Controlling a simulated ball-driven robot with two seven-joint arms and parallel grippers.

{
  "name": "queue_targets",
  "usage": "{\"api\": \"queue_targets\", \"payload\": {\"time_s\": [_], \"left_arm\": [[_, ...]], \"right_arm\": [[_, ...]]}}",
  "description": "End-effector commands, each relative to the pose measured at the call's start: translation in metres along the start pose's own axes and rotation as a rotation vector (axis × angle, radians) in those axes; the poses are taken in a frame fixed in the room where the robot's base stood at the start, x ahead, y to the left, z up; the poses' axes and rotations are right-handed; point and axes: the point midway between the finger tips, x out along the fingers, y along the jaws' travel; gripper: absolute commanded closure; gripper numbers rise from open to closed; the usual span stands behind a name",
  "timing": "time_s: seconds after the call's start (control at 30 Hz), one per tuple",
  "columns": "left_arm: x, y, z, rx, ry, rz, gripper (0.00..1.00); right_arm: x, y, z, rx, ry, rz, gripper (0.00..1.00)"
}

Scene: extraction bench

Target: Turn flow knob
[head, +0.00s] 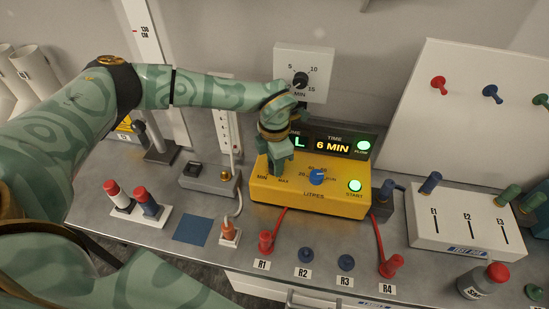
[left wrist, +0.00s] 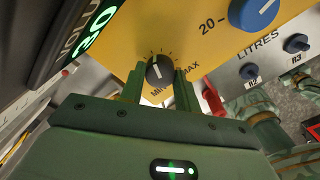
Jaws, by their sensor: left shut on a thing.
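The yellow control box (head: 325,203) stands on the bench in the head view. Its small black knob (left wrist: 160,71), with a white pointer line and MIN and MAX marks, shows in the left wrist view. My left gripper (left wrist: 159,80) has a green finger on each side of this knob and is shut on it. In the head view my left gripper (head: 276,167) comes down over the box's left part and hides the knob. A larger blue knob (head: 317,177) marked LITRES is to its right, also seen in the left wrist view (left wrist: 254,12). My right gripper is not in view.
A display (head: 332,146) reading 6 MIN stands behind the box. A lit green START button (head: 355,186) is at the box's right. A white wall dial (head: 301,80) is close behind my left wrist. Red leads run to sockets in front. A white E1–E3 block (head: 465,243) stands right.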

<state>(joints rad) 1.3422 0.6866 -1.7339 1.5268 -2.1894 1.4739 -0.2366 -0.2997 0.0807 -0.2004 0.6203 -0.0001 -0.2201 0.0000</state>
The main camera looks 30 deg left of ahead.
Motion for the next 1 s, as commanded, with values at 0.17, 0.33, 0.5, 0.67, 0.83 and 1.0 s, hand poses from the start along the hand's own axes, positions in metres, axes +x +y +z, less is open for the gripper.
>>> {"api": "queue_targets", "payload": {"time_s": [0.17, 0.33, 0.5, 0.67, 0.83, 1.0], "left_arm": [[-0.0021, 0.0008, 0.001, 0.062, -0.003, 0.002, 0.91], [-0.0017, 0.0009, 0.0012, 0.09, -0.004, 0.002, 0.91], [-0.0015, 0.001, 0.0013, 0.097, -0.004, 0.002, 0.91], [-0.0016, 0.0011, 0.0014, 0.096, -0.005, 0.002, 0.91], [-0.0015, 0.001, 0.0014, 0.096, -0.005, 0.002, 0.46], [-0.0009, 0.0007, 0.0008, 0.096, -0.003, 0.001, 0.46]], "right_arm": [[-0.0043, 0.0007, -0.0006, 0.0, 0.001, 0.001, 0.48], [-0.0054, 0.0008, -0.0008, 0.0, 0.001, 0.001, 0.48], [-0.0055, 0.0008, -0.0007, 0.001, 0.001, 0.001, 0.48], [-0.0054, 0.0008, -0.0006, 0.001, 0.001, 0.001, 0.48], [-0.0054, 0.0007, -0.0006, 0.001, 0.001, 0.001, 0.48], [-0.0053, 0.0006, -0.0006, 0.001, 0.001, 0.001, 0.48]]}}
